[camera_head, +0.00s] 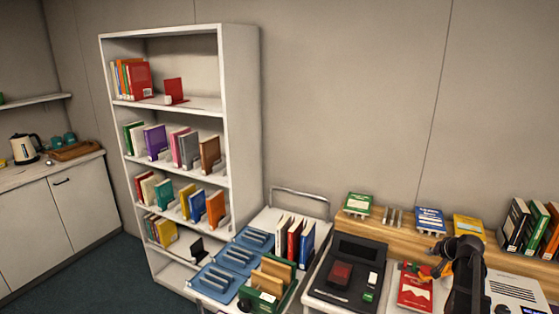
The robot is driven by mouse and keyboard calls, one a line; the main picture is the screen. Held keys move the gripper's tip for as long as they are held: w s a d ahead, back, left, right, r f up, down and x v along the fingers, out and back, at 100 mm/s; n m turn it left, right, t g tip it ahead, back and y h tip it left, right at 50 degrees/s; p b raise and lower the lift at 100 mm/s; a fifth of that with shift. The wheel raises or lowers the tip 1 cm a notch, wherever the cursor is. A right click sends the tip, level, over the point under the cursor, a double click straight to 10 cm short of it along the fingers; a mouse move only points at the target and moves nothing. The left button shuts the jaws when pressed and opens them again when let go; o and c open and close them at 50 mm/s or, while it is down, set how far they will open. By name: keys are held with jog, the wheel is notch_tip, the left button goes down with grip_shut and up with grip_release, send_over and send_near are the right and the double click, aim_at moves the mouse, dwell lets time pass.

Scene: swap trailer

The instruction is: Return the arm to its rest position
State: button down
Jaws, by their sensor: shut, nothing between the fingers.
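My arm (467,275) rises at the lower right, dark and bent, in front of the desk. My gripper (437,270), with orange and yellow parts at its end, is at the left of the arm, low over the desk beside a red book (414,293). It is shut and holds nothing. The arm's lower part runs out of the bottom of the picture.
A black device (347,270) and a wooden ledge (400,228) with book stands are near the arm. Upright books (530,228) stand at the right. A trolley (262,220) with blue trays and a white bookshelf (242,120) stand left. The wall above is bare.

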jog(key=s+a+f+n+g, duration=0.2)
jog(key=s+a, duration=0.1)
jog(key=a, duration=0.8)
jog(key=s+a+f+n+g, duration=0.1)
jog(key=s+a+n+g, duration=0.15)
jog(key=a, duration=0.85)
jog(key=s+a+f+n+g, duration=0.2)
jog(key=s+a, duration=0.1)
jog(key=a, duration=0.9)
jog(key=s+a+n+g, duration=0.1)
jog(key=s+a+g, duration=0.1)
jog(key=s+a, duration=0.6)
jog(key=shift+f+h, duration=0.25)
jog(key=shift+h, duration=0.15)
